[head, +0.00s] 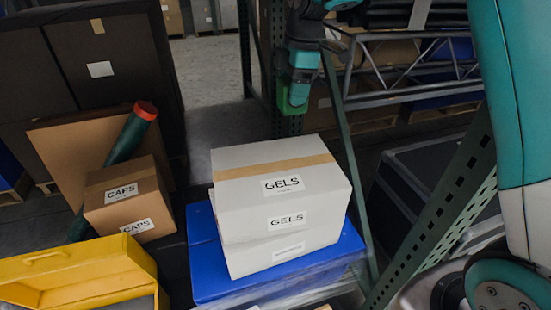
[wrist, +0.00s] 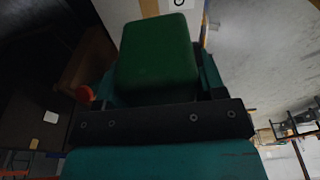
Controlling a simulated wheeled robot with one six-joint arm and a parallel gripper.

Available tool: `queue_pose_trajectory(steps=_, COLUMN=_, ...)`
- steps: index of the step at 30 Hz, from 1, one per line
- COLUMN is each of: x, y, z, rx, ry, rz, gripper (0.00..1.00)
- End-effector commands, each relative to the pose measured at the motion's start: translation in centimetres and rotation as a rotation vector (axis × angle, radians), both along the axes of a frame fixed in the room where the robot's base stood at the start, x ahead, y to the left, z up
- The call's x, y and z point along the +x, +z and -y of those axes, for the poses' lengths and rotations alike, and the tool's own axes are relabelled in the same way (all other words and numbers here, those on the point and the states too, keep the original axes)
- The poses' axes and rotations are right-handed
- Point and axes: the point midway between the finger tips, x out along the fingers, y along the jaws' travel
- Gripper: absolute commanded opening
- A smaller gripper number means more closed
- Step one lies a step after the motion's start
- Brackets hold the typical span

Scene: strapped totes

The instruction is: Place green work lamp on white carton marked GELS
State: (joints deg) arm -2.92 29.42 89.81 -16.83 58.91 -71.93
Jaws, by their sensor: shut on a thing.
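My gripper (head: 296,92) is in the head view, above and behind the white carton marked GELS (head: 270,172). It is shut on the green work lamp (head: 293,103), which shows only as a small green piece below the jaws. In the wrist view the green work lamp (wrist: 158,58) is a dark green block between the jaws, clear of the carton (wrist: 152,8) at the top edge. The carton's top is bare apart from a tan tape strip and a label. It sits on a blue tote (head: 205,262).
An open yellow case (head: 90,265) is front left. A green perforated rack post (head: 440,215) and a metal truss (head: 420,72) are at right.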

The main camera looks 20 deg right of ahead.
Motion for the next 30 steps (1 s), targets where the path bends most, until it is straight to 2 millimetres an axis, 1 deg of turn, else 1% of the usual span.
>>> queue_pose_trajectory(steps=2, x=-0.1, y=-1.1, z=-0.1, rx=0.000, ry=0.016, rz=-0.007, gripper=0.35)
queue_pose_trajectory(steps=5, x=-0.1, y=-3.6, z=-0.2, rx=-0.001, ry=0.017, rz=-0.010, gripper=0.35)
queue_pose_trajectory(steps=6, x=-0.2, y=-4.8, z=-0.2, rx=0.000, ry=0.017, rz=-0.012, gripper=0.35)
queue_pose_trajectory(steps=12, x=-0.2, y=-10.5, z=-0.2, rx=-0.001, ry=0.015, rz=-0.010, gripper=0.35)
queue_pose_trajectory(steps=15, x=-0.1, y=-12.8, z=-0.1, rx=-0.001, ry=0.012, rz=-0.008, gripper=0.35)
queue_pose_trajectory(steps=18, x=-0.1, y=-14.3, z=0.0, rx=0.000, ry=0.012, rz=-0.004, gripper=0.35)
queue_pose_trajectory(steps=25, x=-0.1, y=-16.1, z=0.0, rx=0.000, ry=0.011, rz=-0.005, gripper=0.35)
queue_pose_trajectory(steps=30, x=-0.1, y=-18.8, z=0.0, rx=-0.001, ry=0.010, rz=-0.006, gripper=0.35)
